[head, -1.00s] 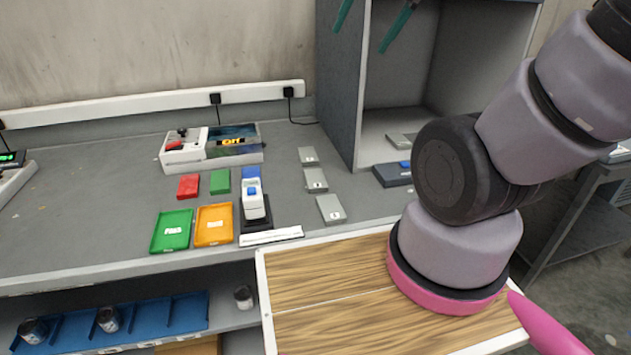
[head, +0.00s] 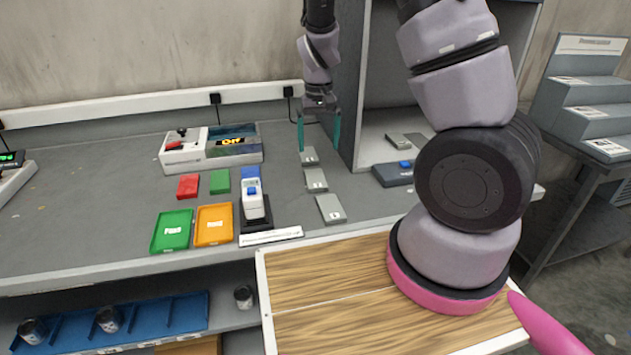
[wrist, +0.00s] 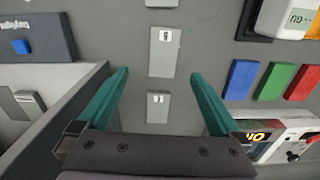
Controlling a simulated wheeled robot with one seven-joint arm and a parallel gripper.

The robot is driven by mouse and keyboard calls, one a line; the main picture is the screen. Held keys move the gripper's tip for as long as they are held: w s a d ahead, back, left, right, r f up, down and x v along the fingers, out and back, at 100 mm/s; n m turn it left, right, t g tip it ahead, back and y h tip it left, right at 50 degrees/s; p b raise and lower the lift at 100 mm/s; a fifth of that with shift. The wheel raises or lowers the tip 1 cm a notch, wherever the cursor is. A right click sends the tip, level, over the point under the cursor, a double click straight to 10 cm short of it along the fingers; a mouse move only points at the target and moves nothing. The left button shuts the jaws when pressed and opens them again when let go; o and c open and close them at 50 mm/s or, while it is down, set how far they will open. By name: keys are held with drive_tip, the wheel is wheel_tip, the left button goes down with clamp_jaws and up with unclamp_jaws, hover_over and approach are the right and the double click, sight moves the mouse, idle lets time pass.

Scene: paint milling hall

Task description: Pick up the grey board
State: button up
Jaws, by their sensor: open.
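Three small light-grey boards with white labels lie in a column on the grey bench: the far one (head: 309,156), the middle one (head: 316,181) and the near one (head: 330,209). My gripper (head: 318,149) is open and empty, its teal fingers pointing down above the far board. In the wrist view the far board (wrist: 157,108) shows between the fingers (wrist: 158,74), with the middle board (wrist: 163,52) just beyond the fingertips. The near board (wrist: 162,3) is cut off by the frame edge. I cannot tell the exact height above the bench.
A grey booth (head: 350,90) stands close right of the boards, with more grey plates (head: 400,141) inside. A dark device with a blue button (head: 393,174) sits at its front. Red (head: 188,187), green (head: 220,182) and blue blocks lie left, near a white-and-grey box (head: 185,155).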

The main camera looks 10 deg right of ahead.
hover_over(316, 178)
drive_tip(key=f, duration=0.5)
drive_tip(key=shift+s+d+f, duration=0.1)
drive_tip(key=shift+d+f, duration=0.15)
drive_tip(key=f, duration=0.5)
drive_tip(key=shift+w+a+f, duration=0.1)
drive_tip(key=shift+w+a, duration=0.1)
drive_tip(key=shift+a, duration=0.1)
drive_tip(key=c, duration=1.4)
